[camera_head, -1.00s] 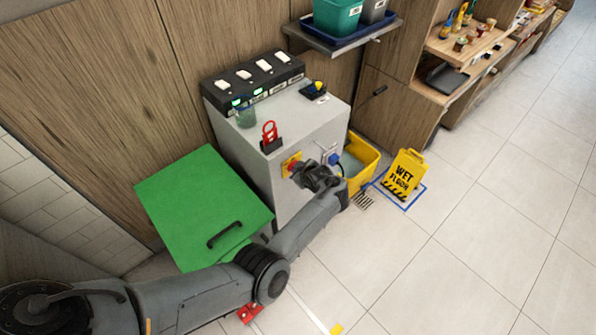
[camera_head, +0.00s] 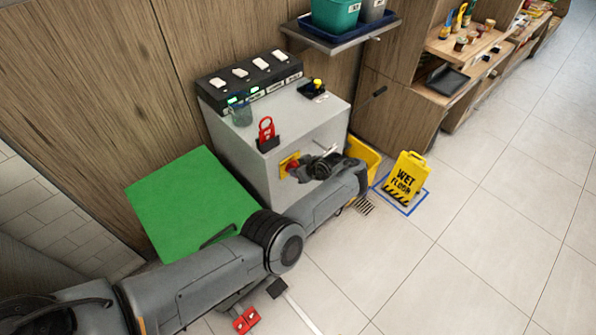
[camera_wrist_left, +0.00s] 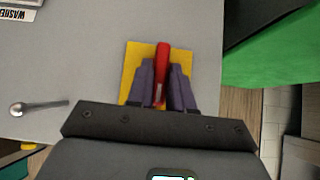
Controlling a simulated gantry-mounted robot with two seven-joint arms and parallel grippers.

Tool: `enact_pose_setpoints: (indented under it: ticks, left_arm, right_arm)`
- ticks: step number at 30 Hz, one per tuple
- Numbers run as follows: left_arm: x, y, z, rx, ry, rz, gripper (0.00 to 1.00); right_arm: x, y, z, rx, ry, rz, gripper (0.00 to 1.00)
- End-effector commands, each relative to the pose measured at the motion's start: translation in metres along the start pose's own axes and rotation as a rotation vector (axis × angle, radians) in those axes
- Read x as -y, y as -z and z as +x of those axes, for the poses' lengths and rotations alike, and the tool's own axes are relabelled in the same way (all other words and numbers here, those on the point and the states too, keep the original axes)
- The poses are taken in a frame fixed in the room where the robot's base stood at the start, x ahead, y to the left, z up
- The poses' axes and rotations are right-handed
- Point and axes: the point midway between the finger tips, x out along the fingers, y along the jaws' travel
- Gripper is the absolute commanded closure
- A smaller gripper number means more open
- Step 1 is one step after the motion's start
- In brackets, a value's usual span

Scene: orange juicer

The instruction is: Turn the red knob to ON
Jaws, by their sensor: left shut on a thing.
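The red knob (camera_head: 293,164) sits on a yellow plate (camera_head: 284,169) on the front of the grey cabinet (camera_head: 244,167). In the left wrist view the red knob (camera_wrist_left: 161,72) is a narrow upright bar in front of the yellow plate (camera_wrist_left: 131,65). My left gripper (camera_head: 304,169) is at the knob, its arm coming in from the left. In the left wrist view its two fingers (camera_wrist_left: 161,88) are shut on the knob, one on each side. Any ON marking is too small or hidden to read. My right gripper is not in view.
A red lockout tag (camera_head: 266,129) stands on the cabinet's top edge. A green lid (camera_head: 185,195) lies left of the cabinet. A yellow bin (camera_head: 362,154) and wet floor sign (camera_head: 404,178) stand right. A ball-ended lever (camera_wrist_left: 17,109) shows beside the knob.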

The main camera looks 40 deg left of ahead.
Motion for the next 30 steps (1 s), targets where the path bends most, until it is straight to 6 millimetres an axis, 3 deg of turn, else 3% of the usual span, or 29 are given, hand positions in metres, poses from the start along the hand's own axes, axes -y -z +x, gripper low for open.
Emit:
enact_pose_setpoints:
  ticks: [4,5,9,20,30]
  left_arm:
    - [0.001,-0.002,0.002,0.004,0.001,0.004,1.00]
    - [0.001,-0.002,0.002,0.004,0.001,0.004,0.78]
    - [0.001,-0.002,0.002,0.003,0.000,0.002,0.58]
    - [0.000,0.000,-0.004,0.001,-0.001,0.000,0.58]
    - [0.000,0.002,-0.054,0.002,-0.003,0.001,0.58]
  right_arm:
    - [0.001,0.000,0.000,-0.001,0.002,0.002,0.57]
    - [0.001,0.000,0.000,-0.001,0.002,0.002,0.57]
    - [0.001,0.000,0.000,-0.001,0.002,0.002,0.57]
    - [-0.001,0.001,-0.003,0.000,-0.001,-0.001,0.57]
    - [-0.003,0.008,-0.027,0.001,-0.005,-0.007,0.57]
